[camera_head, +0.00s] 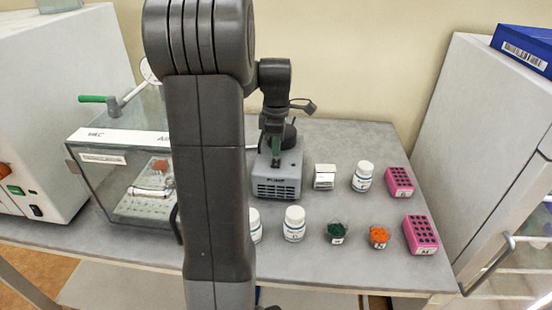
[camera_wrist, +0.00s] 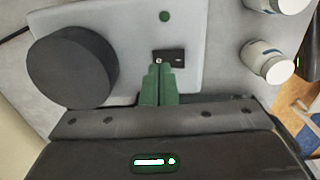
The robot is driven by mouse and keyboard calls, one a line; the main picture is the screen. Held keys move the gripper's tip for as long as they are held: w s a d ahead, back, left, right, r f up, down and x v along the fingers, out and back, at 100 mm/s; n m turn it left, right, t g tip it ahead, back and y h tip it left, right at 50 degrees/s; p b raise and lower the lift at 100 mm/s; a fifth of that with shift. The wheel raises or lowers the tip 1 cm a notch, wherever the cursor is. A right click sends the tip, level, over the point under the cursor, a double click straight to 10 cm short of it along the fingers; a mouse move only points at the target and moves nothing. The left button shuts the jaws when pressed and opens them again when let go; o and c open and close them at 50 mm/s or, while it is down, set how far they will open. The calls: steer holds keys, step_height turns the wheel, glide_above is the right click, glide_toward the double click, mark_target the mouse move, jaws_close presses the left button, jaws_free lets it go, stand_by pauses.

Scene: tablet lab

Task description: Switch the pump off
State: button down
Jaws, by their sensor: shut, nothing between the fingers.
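The pump (camera_head: 277,187) is a grey box with a vented front, standing on the bench. In the wrist view its pale top (camera_wrist: 205,85) carries a black cylinder (camera_wrist: 72,67), a green round lamp (camera_wrist: 165,16) and a black rocker switch (camera_wrist: 169,57) with a mark at each end. My gripper (camera_head: 276,158) is over the pump top, its green fingers shut and empty. In the wrist view the fingertips (camera_wrist: 158,66) are at the switch's left end, beside the round mark, overlapping its near edge. I cannot tell whether they touch it.
A white box (camera_head: 325,177), white bottles (camera_head: 294,223), small dishes (camera_head: 378,237) and pink racks (camera_head: 399,182) stand right and in front of the pump. A clear-walled case (camera_head: 110,180) stands left. My arm hides part of the bench.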

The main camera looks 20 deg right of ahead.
mark_target(276, 161)
step_height(276, 161, up, 5)
steer(key=p, duration=0.3)
steer(key=shift+p, duration=0.35)
steer(key=shift+f, duration=0.1)
step_height(276, 161, down, 7)
steer(key=b, duration=0.6)
stand_by(0.3)
